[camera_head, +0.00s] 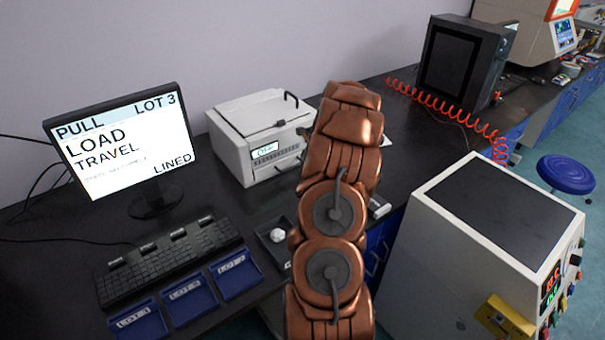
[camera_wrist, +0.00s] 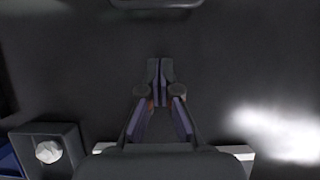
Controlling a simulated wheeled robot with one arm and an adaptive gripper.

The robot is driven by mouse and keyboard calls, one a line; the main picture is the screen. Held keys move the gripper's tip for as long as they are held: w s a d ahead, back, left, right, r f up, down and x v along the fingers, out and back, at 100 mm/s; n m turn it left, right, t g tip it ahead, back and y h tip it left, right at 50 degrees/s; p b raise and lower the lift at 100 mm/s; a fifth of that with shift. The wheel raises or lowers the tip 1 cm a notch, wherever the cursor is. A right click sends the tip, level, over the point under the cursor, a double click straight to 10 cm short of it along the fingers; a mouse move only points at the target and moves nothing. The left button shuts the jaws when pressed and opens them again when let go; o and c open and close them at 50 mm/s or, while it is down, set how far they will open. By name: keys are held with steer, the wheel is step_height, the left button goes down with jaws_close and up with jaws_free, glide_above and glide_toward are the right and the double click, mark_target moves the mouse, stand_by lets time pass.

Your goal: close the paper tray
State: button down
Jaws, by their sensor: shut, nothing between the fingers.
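A white boxy machine (camera_head: 262,135) with a lit display and a lidded top stands on the dark bench in the head view. Its lower front has a slot, partly covered by my copper-coloured arm. I cannot clearly make out a paper tray or how far it is out. In the head view my arm hides my gripper. In the wrist view my gripper (camera_wrist: 160,68) is shut and empty over the dark surface. A dark rounded bar (camera_wrist: 155,4) lies beyond the fingertips at the top edge; I cannot tell what it belongs to.
A white bar (camera_wrist: 242,152) shows beside the gripper body. A monitor (camera_head: 122,145), keyboard (camera_head: 170,262) and blue lot trays (camera_head: 235,275) are left. A large white cabinet (camera_head: 450,260) stands right.

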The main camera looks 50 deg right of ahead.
steer(key=b+v, duration=0.1)
steer(key=v, duration=0.5)
steer(key=shift+s+b, duration=0.2)
steer(key=shift+b, duration=0.15)
steer(key=shift+a+r, duration=0.1)
steer(key=shift+r, duration=0.1)
steer(key=a+r+n+g+y, duration=0.1)
steer(key=a+r+n, duration=0.2)
steer(key=a+n, duration=0.55)
steer(key=a+r+n+g+y, duration=0.1)
steer(key=a+r+n, duration=0.3)
steer(key=a, duration=1)
steer(key=a+r+n+g+y, duration=0.1)
steer(key=a+r+n, duration=0.2)
steer(key=a+n, duration=0.55)
steer(key=s+a+r+n+g, duration=0.2)
steer(key=s+a+n, duration=0.5)
steer(key=s+a, duration=0.6)
steer(key=s+a+n+g+h, duration=0.1)
steer(key=s+a+n, duration=0.1)
steer(key=s+n, duration=0.3)
steer(key=s+a+n, duration=0.3)
steer(key=s+n, duration=0.2)
steer(key=s, duration=0.4)
steer(key=shift+s+a+f+n+g+h, duration=0.2)
steer(key=shift+s+a+n+g+h, duration=0.1)
steer(key=shift+n+g+h, duration=0.1)
